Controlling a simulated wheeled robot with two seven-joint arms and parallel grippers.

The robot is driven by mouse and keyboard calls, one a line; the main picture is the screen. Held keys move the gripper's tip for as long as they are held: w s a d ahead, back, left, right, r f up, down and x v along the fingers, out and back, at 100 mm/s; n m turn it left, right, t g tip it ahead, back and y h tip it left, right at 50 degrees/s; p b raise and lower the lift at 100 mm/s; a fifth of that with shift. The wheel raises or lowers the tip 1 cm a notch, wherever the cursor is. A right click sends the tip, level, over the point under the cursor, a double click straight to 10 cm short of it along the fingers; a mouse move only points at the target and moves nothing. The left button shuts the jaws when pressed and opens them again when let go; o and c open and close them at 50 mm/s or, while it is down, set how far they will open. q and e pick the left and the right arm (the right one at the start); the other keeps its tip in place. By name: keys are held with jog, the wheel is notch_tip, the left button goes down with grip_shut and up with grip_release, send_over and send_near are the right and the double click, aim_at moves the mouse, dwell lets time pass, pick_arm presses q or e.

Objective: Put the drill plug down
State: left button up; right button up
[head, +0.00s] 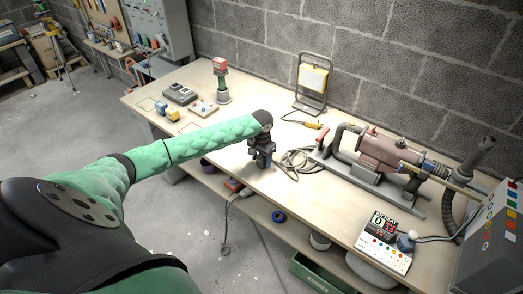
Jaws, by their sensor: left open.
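My left arm reaches across from the left, and my left gripper (263,164) points down at the front part of the workbench (205,75). The gripper is small and dark here; its jaws are open. I cannot make out a drill plug for certain; it may be hidden by the gripper. A coiled dark cable (297,161) lies on the bench just right of the gripper, beside the reddish drill machine (379,147) on its grey stand. A yellow-orange connector (312,125) with a cable lies behind the coil. My right gripper is out of view.
A work light (312,80) stands at the back by the wall. A red-topped tool (220,78), grey boxes (180,94) and yellow blocks (167,110) stand at the left. A control box (384,243) sits front right.

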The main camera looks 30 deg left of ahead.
pick_arm(q)
notch_tip(320, 180, up, 2)
jog(key=shift+r+b, duration=0.1)
jog(key=shift+b, duration=0.3)
notch_tip(320, 180, up, 10)
jog(key=shift+f+b, duration=0.15)
jog(key=shift+b, duration=1.1)
jog(key=shift+r, duration=0.35)
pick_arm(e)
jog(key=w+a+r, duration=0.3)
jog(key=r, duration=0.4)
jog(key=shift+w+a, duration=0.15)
pick_arm(q)
jog(key=shift+f, duration=0.1)
